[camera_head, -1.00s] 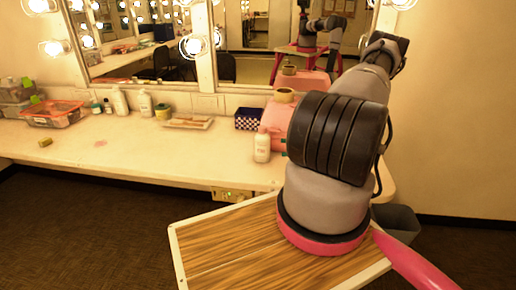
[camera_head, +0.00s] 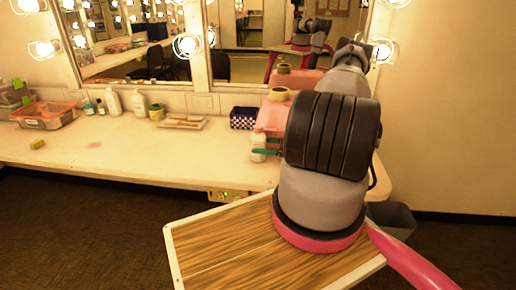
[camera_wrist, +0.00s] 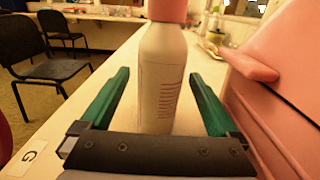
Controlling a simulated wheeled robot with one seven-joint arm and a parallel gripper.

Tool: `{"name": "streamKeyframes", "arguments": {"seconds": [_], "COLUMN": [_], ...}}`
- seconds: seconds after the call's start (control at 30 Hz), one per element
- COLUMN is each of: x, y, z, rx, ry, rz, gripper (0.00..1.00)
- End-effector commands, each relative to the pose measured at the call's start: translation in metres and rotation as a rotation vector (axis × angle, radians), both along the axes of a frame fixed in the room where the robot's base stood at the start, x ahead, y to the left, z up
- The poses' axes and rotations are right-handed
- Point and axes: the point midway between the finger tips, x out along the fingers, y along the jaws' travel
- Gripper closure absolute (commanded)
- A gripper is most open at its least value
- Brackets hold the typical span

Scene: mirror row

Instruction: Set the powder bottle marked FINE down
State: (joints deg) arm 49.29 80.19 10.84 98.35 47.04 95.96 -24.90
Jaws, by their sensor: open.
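A white powder bottle (camera_head: 258,143) stands upright near the right end of the counter (camera_head: 150,165). In the wrist view the bottle (camera_wrist: 163,85) shows a pink cap and lines of print too small to read, so I cannot tell whether it is marked FINE. My gripper (camera_wrist: 158,75) is open, with one green finger on each side of the bottle and a visible gap to each. Its base is hidden behind my gripper's dark bar. In the head view my gripper (camera_head: 264,143) shows green fingertips at the bottle.
A pink case (camera_wrist: 285,80) stands close on the right; a tape roll (camera_head: 279,93) sits on it. A checkered box (camera_head: 244,118), a tray (camera_head: 180,122) and several bottles stand along the mirror. A card marked G (camera_wrist: 28,156) lies on the counter. The front middle is mostly clear.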

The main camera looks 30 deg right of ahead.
Motion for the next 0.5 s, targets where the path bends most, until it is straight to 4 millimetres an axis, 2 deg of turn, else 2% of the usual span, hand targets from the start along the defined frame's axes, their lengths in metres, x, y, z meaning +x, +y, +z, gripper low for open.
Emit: {"name": "streamKeyframes", "arguments": {"seconds": [0.1,0.33,0.37,0.5], "x": [0.0049,0.0056,0.0056,0.0055], "y": [0.0078,0.0087,0.0087,0.0086], "z": [-0.0004,-0.0005,-0.0005,-0.0005], "rx": [-0.001,-0.001,-0.001,-0.001], "ry": [0.001,0.001,0.001,0.001], "rz": [0.000,-0.001,-0.001,-0.001], "gripper": [0.04,0.04,0.12,0.65]}}
